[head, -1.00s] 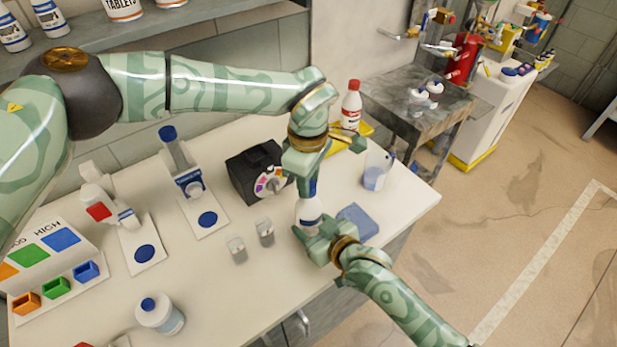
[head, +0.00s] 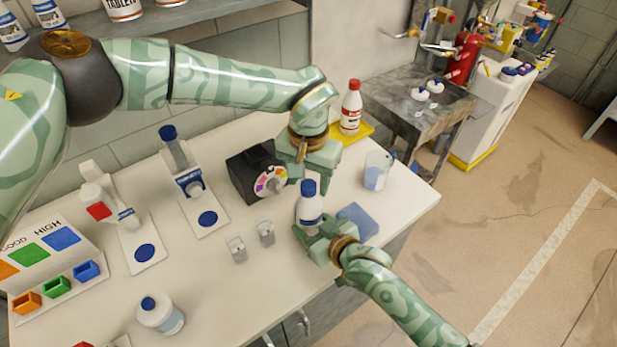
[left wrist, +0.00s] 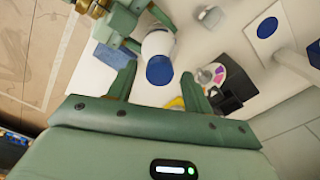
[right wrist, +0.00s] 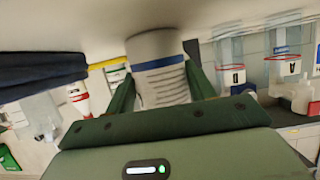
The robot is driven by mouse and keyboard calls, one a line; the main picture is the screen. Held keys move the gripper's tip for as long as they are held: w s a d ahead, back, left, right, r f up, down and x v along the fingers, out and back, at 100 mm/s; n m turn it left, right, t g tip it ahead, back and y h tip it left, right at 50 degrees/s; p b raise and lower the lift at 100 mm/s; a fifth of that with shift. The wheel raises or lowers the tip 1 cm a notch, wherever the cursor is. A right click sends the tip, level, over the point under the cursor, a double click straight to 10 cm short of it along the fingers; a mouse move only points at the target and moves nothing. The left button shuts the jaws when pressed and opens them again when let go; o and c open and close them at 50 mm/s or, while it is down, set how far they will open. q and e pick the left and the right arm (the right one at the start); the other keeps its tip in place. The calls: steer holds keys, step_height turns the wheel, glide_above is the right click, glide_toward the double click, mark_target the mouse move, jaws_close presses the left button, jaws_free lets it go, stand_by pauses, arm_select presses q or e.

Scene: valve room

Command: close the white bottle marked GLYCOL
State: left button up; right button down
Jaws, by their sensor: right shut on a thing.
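A white bottle (head: 311,212) with a blue cap (head: 308,188) stands upright near the bench's front edge; I cannot read its name. The cap sits on its top; I cannot tell how tight it is. My right gripper (head: 312,230) is shut on the bottle's body, and the right wrist view shows the printed bottle (right wrist: 160,72) between its fingers. My left gripper (head: 306,172) is above and behind the cap, open and empty. In the left wrist view its fingers (left wrist: 158,70) are spread, with the blue cap (left wrist: 160,71) beyond them, apart from it.
A black box with a colour dial (head: 258,172) stands behind left of the bottle. Two small clear cups (head: 250,240) are to the left, a blue pad (head: 357,221) and a beaker (head: 377,172) to the right. Another blue-capped white bottle (head: 161,314) stands at front left.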

arm_select(q)
steer(key=shift+r, duration=2.25)
steer(key=shift+s+f, duration=0.1)
steer(key=shift+c, duration=0.4)
